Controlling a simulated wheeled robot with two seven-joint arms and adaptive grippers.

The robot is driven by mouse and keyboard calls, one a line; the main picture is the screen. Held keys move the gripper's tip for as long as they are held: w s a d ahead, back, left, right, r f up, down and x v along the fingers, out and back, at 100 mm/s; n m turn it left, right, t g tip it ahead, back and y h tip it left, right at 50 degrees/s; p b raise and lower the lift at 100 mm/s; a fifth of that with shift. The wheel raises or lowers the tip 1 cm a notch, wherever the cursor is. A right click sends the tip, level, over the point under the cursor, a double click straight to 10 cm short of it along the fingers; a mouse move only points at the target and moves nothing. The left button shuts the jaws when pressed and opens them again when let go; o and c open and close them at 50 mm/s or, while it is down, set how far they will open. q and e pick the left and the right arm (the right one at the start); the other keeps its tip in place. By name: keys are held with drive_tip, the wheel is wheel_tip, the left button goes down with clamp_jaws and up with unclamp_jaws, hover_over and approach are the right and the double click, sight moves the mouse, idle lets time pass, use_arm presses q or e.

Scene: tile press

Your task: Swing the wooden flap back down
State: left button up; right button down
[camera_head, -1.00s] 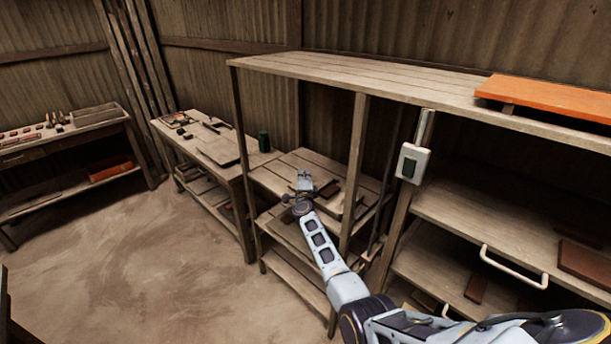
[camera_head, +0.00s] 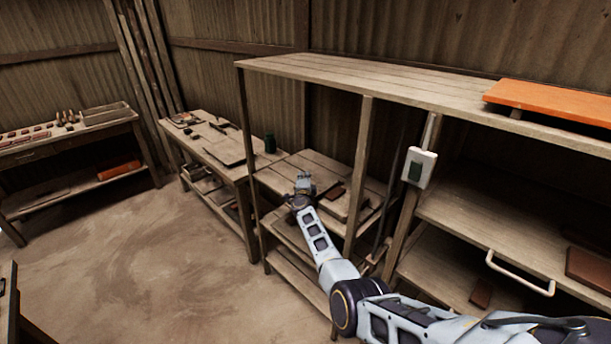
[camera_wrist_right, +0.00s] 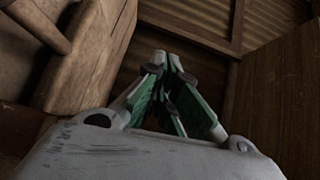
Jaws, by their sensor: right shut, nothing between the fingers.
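My right gripper (camera_head: 304,184) is shut and empty. It reaches into the left bay of the wooden shelf unit, over the slatted middle shelf (camera_head: 335,170). In the right wrist view its green-padded fingers (camera_wrist_right: 172,68) are together at the tips, with a wooden board (camera_wrist_right: 95,55) close on the left and a wooden panel (camera_wrist_right: 280,85) on the right. I cannot tell which of these boards is the flap, nor whether the gripper touches one. My left gripper is not in view.
A post (camera_head: 358,175) stands right of my forearm. A white box (camera_head: 420,167) hangs on another post. A board with a pale handle (camera_head: 520,273) lies lower right, and an orange board (camera_head: 550,98) on top.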

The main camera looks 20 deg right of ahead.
drive_tip(key=shift+w+a+f+b, duration=0.2)
drive_tip(key=shift+w+f+b, duration=0.15)
drive_tip(key=shift+f+b, duration=0.25)
drive_tip(key=shift+w+a+f+b, duration=0.15)
drive_tip(key=shift+w+f+b, duration=0.25)
drive_tip(key=shift+b, duration=0.4)
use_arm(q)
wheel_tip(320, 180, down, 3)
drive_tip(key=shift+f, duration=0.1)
use_arm(e)
drive_tip(key=shift+f, duration=0.15)
